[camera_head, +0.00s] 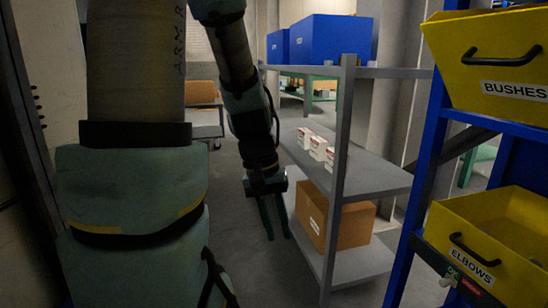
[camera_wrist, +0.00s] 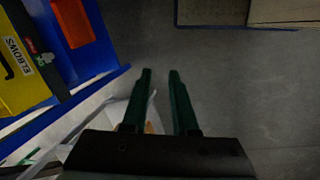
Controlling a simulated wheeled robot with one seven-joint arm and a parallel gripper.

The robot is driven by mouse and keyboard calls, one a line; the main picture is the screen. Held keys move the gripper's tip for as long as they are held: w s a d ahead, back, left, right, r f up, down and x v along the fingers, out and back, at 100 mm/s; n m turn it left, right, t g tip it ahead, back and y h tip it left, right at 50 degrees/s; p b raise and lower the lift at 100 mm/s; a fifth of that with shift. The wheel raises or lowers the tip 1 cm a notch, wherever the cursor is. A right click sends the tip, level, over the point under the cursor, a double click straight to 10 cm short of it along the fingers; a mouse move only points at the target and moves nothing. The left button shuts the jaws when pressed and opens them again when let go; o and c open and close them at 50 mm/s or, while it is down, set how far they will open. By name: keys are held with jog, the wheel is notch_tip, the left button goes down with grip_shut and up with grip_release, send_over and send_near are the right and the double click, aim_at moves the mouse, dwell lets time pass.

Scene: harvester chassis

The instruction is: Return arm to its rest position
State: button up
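My arm (camera_head: 133,190) fills the left of the head view and reaches forward, its wrist bent down. My gripper (camera_head: 278,236) hangs pointing at the floor, left of the grey shelf unit. In the wrist view its two green fingers (camera_wrist: 160,74) stand apart with a gap between the tips. Nothing is held at the tips. A white and orange thing shows low behind the fingers; I cannot tell what it is.
The grey shelf unit (camera_head: 376,176) carries small white boxes (camera_head: 317,148), a cardboard box (camera_head: 350,225) and blue bins (camera_head: 331,38). A blue rack (camera_head: 424,150) with yellow bins (camera_head: 490,240) stands close at right. A cart (camera_head: 206,112) stands behind. Grey floor (camera_head: 226,200) is clear around the gripper.

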jog(key=w+a+f+t+y, duration=0.1)
jog(key=w+a+t+y, duration=0.15)
jog(key=a, duration=0.55)
notch_tip(320, 180, up, 20)
jog(key=p, duration=1.9)
jog(key=shift+s+d+f+p, duration=0.2)
jog(key=shift+s+d+p, duration=0.1)
jog(key=shift+p, duration=0.05)
